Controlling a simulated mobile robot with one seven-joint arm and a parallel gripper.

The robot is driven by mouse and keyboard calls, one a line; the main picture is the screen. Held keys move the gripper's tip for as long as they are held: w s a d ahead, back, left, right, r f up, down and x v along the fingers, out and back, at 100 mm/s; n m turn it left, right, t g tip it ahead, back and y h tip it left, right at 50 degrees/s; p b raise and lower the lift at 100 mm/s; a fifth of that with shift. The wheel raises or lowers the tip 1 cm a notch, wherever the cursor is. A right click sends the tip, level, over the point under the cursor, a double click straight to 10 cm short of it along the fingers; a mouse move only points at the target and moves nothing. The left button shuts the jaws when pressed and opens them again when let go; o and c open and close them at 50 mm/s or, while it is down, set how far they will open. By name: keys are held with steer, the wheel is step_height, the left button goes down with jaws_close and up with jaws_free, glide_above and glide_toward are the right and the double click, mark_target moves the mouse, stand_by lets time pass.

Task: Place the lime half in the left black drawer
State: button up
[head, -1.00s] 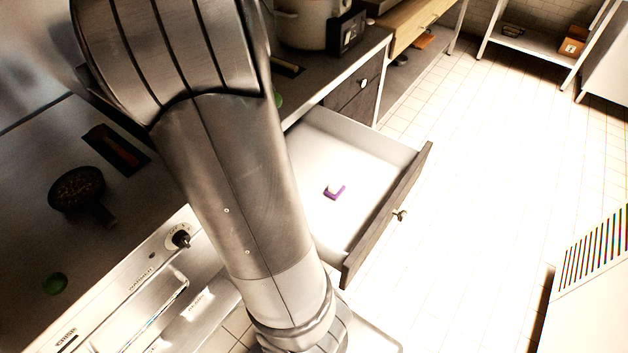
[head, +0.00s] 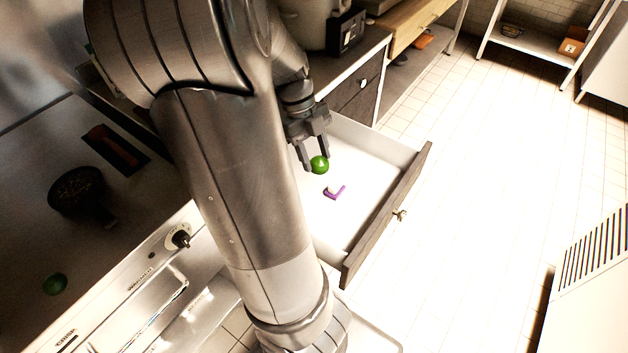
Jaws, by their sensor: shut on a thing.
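My gripper (head: 314,160) is shut on a green lime half (head: 320,165). It holds the lime half over the open drawer, above the drawer's white floor. The drawer (head: 372,240) is pulled out, with a dark front, a brass-like knob and a white inside. The lime half hides a small part of the drawer floor. My arm covers the drawer's left part and much of the counter.
A small purple and white object (head: 335,192) lies in the drawer, below and right of the gripper. Another green piece (head: 55,284) and a dark round pan (head: 77,190) are on the left counter. A pot (head: 303,22) stands at the back.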

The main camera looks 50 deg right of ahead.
mark_target(318, 222)
step_height(318, 222, down, 24)
steer(key=shift+r, duration=0.1)
stand_by(0.5)
steer(key=o, duration=0.7)
steer(key=v, duration=1.2)
steer(key=shift+w, duration=0.1)
